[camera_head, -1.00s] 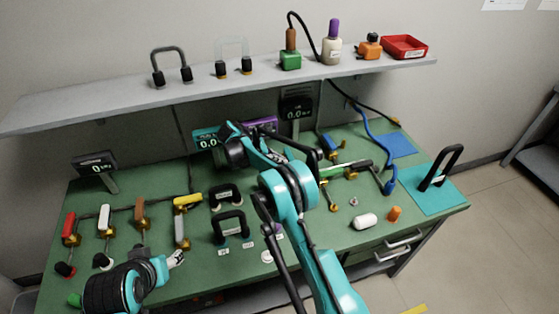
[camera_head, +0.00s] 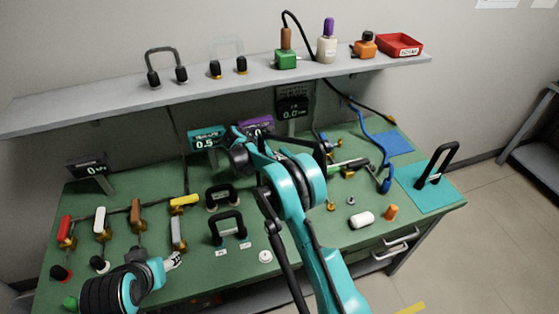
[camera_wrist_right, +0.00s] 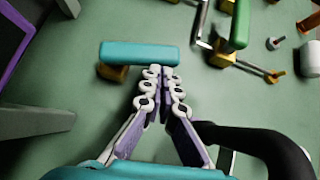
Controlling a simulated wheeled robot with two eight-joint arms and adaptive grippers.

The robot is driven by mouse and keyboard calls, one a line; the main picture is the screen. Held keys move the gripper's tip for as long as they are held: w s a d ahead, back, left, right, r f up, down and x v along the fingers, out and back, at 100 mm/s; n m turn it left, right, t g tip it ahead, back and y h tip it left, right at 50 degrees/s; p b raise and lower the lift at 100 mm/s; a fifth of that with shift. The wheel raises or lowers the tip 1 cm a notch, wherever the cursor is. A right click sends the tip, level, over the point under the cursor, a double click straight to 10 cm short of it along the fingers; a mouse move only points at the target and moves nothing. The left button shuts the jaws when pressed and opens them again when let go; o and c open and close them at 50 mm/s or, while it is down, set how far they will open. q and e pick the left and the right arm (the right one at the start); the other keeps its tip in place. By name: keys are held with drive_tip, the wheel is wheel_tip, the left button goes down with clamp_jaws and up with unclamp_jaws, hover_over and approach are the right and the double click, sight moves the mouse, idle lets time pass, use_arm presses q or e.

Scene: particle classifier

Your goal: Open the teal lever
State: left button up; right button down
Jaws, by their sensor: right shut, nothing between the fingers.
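The teal lever (camera_wrist_right: 140,54) shows in the right wrist view as a bar lying across the picture. A brass fitting (camera_wrist_right: 112,72) sits under its left end. My right gripper (camera_wrist_right: 163,73) is shut and empty, with its tips right at the lever's near edge, toward its right end. I cannot tell whether they touch. In the head view my right arm hides the lever, and its hand (camera_head: 243,158) is near the teal display (camera_head: 207,139), which reads about 0.5. My left gripper (camera_head: 174,260) is low at the left, near the grey-handled valve (camera_head: 177,233); its opening is unclear.
A green-handled valve (camera_wrist_right: 240,25) stands right of the teal lever, and a purple-framed display (camera_wrist_right: 18,45) is at the left. In the head view, two black handles (camera_head: 228,228) and a white cylinder (camera_head: 362,220) stand on the green table. A shelf (camera_head: 200,84) hangs above.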

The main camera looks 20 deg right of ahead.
drive_tip(key=shift+s+d, duration=0.15)
drive_tip(key=shift+d, duration=1.3)
drive_tip(key=shift+w+d, duration=0.15)
drive_tip(key=shift+d, duration=0.4)
drive_tip(key=shift+w+d, duration=0.15)
drive_tip(key=shift+d, duration=0.4)
drive_tip(key=shift+w+d+f+n+t, duration=0.15)
drive_tip(key=shift+d+n+t, duration=0.1)
drive_tip(key=shift+n+t, duration=0.3)
drive_tip(key=shift+w+d+r+n+t, duration=0.1)
drive_tip(key=shift+d+n+t, duration=0.2)
drive_tip(key=shift+n, duration=0.35)
drive_tip(key=shift+w+d+n+t+y+b, duration=0.1)
drive_tip(key=shift+d+n+t+y+b, duration=0.05)
drive_tip(key=shift+n+t+y+b, duration=0.15)
drive_tip(key=shift+w+d, duration=0.65)
drive_tip(key=shift+w, duration=0.2)
drive_tip(key=shift+w+d, duration=0.1)
drive_tip(key=v, duration=1.2)
